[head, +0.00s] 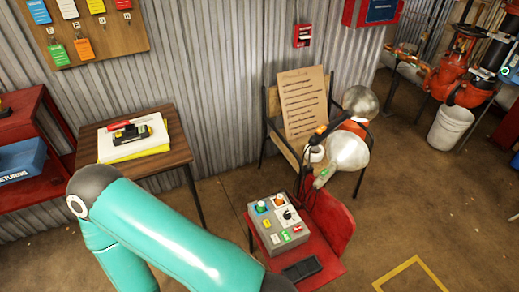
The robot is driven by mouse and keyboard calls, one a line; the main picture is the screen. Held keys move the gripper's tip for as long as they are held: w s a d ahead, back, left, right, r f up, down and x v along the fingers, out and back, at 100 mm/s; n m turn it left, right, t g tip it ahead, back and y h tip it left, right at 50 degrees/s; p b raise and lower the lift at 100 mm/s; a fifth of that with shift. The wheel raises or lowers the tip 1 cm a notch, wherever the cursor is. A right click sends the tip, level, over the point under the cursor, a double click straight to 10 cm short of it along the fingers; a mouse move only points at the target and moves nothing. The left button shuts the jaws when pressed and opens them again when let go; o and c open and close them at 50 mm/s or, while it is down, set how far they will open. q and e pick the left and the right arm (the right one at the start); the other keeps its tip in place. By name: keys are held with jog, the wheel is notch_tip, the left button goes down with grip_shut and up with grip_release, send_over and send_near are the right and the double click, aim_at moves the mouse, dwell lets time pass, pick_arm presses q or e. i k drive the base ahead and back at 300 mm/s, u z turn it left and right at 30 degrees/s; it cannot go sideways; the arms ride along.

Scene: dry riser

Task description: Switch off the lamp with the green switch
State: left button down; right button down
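A grey control box (277,226) sits on a red chair (328,222). On its top are a green round button or light (262,206), an orange one (279,200), and a black knob or toggle (289,214). A small green piece (286,236) shows on its lower face, beside red and white ones. My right gripper is not in view.
A black flat object (302,269) lies on the chair seat. A wooden chair holds a paper sheet (304,103). A small table (172,150) with papers and a tool stands left. A white bucket (449,128) stands by red pipework. Floor at right is mostly clear.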

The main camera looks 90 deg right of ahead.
aim_at(325, 171)
jog(key=z, duration=0.3)
jog(key=k, duration=2.3)
jog(key=z, duration=1.35)
jog(key=i, duration=1.15)
jog(key=z, duration=0.05)
